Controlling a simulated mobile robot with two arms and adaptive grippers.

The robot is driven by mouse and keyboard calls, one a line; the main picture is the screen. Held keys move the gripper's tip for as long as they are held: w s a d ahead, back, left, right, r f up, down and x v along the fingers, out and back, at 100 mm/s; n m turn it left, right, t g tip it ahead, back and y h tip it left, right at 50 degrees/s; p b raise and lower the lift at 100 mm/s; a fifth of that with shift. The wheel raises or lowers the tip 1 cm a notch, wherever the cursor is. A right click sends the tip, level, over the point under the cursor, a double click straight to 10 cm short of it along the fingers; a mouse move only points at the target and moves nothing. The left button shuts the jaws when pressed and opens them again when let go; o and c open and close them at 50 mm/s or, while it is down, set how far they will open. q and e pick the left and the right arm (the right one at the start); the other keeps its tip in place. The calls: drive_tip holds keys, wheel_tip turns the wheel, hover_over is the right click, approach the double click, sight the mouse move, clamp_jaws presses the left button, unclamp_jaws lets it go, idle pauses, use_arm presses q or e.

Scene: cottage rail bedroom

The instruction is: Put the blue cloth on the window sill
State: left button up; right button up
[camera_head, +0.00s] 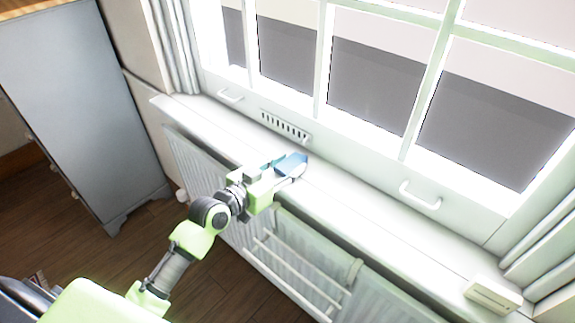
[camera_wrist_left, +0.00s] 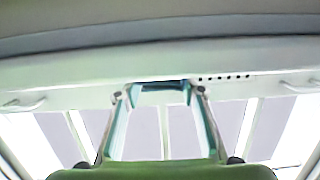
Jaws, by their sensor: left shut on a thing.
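The blue cloth (camera_head: 294,161) is a small blue piece at the tip of my left gripper (camera_head: 284,172), which is shut on it. In the left wrist view a dark blue strip of the cloth (camera_wrist_left: 164,86) shows between the fingertips of the left gripper (camera_wrist_left: 160,92). The white window sill (camera_head: 365,215) runs from upper left to lower right under the window. The gripper and cloth are over the sill near its middle. I cannot tell whether the cloth touches the sill. My right gripper is not in view.
A white radiator (camera_head: 200,165) with a drying rail (camera_head: 290,270) is below the sill. A small pale box (camera_head: 492,295) lies at the sill's right end. A grey cabinet (camera_head: 80,110) stands at left. The sill is clear on both sides of the gripper.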

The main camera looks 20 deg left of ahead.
use_arm(q)
drive_tip(key=shift+f, duration=0.15)
drive_tip(key=o, duration=1)
drive_tip(key=shift+r, duration=0.3)
drive_tip(key=b+v, duration=0.1)
drive_tip(key=v, duration=1.1)
drive_tip(key=shift+d+f, duration=0.1)
